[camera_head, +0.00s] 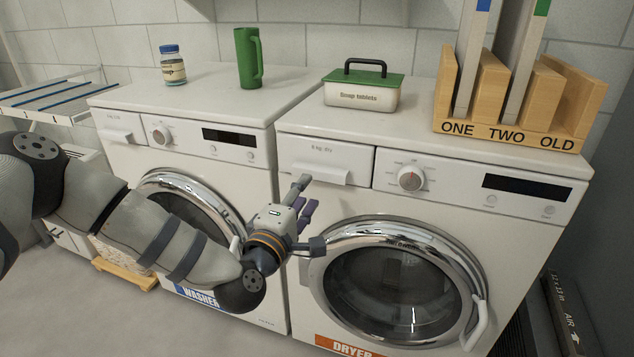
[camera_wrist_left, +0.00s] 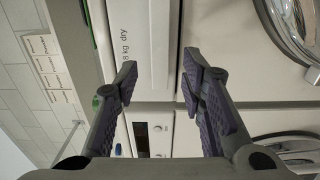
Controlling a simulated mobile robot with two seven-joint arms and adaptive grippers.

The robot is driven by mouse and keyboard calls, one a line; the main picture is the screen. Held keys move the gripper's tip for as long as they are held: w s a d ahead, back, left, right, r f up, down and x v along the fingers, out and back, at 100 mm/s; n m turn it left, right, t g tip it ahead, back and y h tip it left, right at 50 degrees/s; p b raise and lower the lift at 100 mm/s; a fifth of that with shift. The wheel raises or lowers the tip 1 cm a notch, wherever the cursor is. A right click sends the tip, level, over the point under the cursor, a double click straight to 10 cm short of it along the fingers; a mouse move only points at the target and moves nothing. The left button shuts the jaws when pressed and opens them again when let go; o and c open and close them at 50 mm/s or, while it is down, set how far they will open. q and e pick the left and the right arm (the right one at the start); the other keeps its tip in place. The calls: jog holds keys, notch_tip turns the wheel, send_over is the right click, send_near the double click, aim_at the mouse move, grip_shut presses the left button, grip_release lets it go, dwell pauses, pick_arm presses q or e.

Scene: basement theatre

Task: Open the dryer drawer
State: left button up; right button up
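The white dryer (camera_head: 470,230) stands on the right, with an orange DRYER label low on its front. Its drawer (camera_head: 352,158) is at the top left of the front, looks flush and shut, and has a projecting handle lip (camera_head: 318,174). My left gripper (camera_head: 310,214) is open and empty in front of the dryer, just below the drawer in the head view. In the left wrist view, its two purple-padded fingers are spread, with the drawer front (camera_wrist_left: 130,30) and its handle lip (camera_wrist_left: 161,45) seen ahead between them. I see no contact. My right gripper is not in view.
The washer (camera_head: 235,155) stands left of the dryer. On top are a jar (camera_head: 173,70), a green mug (camera_head: 248,60), a soap tablets box (camera_head: 362,95) and a wooden file holder (camera_head: 510,130). The round dryer door (camera_head: 400,280) is below the drawer.

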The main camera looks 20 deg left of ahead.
aim_at(318, 177)
pick_arm(q)
jog(key=w, duration=0.5)
jog(key=shift+w+d, duration=0.15)
jog(key=shift+w, duration=0.25)
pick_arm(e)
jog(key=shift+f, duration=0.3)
pick_arm(q)
grip_shut()
jog(key=shift+s+f, duration=0.1)
